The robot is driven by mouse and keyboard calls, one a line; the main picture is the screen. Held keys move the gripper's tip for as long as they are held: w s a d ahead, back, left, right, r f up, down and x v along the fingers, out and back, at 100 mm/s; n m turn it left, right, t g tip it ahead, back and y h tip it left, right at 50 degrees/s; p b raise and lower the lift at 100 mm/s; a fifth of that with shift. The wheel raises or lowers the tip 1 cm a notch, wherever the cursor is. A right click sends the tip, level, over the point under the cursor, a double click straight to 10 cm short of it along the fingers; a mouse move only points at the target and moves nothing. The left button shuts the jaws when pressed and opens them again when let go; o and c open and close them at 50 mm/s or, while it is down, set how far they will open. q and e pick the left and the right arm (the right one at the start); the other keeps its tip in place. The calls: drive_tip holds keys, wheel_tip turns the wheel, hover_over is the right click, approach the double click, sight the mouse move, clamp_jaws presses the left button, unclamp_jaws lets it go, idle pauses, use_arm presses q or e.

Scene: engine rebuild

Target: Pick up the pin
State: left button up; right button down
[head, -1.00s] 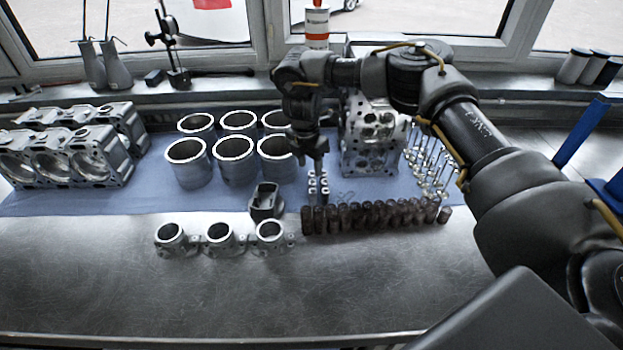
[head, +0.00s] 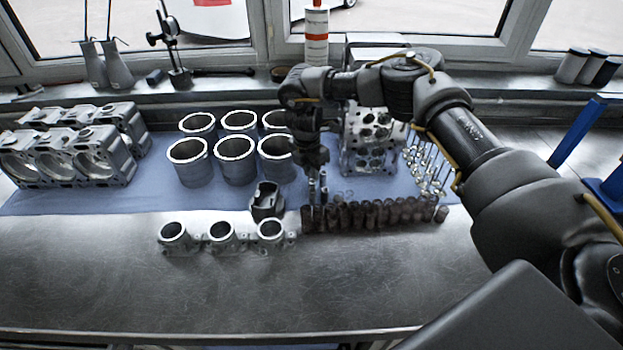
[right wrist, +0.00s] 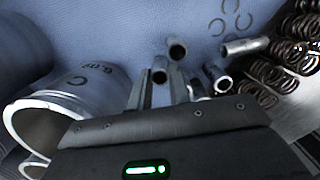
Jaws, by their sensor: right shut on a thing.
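The pins are short shiny hollow metal cylinders. In the right wrist view one pin (right wrist: 159,71) stands end-on between my right gripper's fingers (right wrist: 160,88), which are shut on it. A second pin (right wrist: 177,49) stands just beyond it, and two more pins, one (right wrist: 220,79) and another (right wrist: 244,46), are to the right. In the head view my right gripper (head: 317,188) points down at the pins, behind the left end of the spring row, and mostly hides them. My left gripper is not in view.
Dark coil springs (head: 375,215) stand in a row close in front. A cylinder head (head: 365,140) and valves (head: 427,165) are to the right. The table's front (head: 200,300) is clear.

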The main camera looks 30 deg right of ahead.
drive_tip(key=shift+w+r, duration=0.1)
drive_tip(key=shift+r, duration=0.35)
wheel_tip(320, 180, up, 4)
drive_tip(key=shift+r+b, duration=0.15)
drive_tip(key=shift+b, duration=0.75)
wheel_tip(320, 180, up, 23)
drive_tip(key=shift+p, duration=0.45)
drive_tip(key=shift+f, duration=0.2)
